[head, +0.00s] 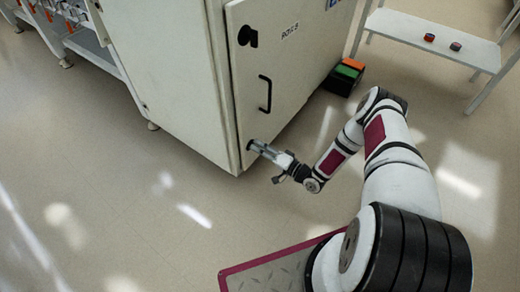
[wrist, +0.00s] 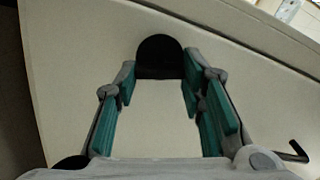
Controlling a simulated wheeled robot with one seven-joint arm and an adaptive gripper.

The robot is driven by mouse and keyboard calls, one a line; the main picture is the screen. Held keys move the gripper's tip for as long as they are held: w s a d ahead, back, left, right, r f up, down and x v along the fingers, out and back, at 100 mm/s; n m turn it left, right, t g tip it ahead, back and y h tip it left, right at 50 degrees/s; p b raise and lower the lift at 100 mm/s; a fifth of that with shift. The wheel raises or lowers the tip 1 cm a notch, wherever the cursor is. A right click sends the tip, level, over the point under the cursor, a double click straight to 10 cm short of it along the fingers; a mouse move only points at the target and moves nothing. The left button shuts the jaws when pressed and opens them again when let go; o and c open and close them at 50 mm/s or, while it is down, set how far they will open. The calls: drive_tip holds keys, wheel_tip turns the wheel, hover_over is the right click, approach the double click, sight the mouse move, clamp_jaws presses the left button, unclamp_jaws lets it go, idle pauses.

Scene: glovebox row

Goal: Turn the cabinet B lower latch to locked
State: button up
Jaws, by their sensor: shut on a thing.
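The cabinet (head: 285,70) is a pale box with a door that carries a dark upper latch (head: 247,36) and a black bar handle (head: 265,93). The lower latch is a dark rounded piece (wrist: 160,54) on the door in the wrist view; in the head view my gripper mostly covers it. My gripper (head: 254,147) reaches the door's lower left corner. In the wrist view its two teal-padded fingers (wrist: 159,78) stand either side of the lower latch and are shut on it. The latch's exact turn angle is hard to tell.
A bin with green and orange parts (head: 345,75) stands on the floor by the cabinet's far end. A white bench (head: 435,38) at the upper right bears two small round items. Open floor (head: 110,220) lies in front and left.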

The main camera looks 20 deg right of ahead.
drive_tip(key=shift+f+m, duration=0.15)
drive_tip(key=shift+m, duration=1.65)
drive_tip(key=o, duration=1.2)
drive_tip(key=shift+c, duration=0.2)
drive_tip(key=v, duration=1.2)
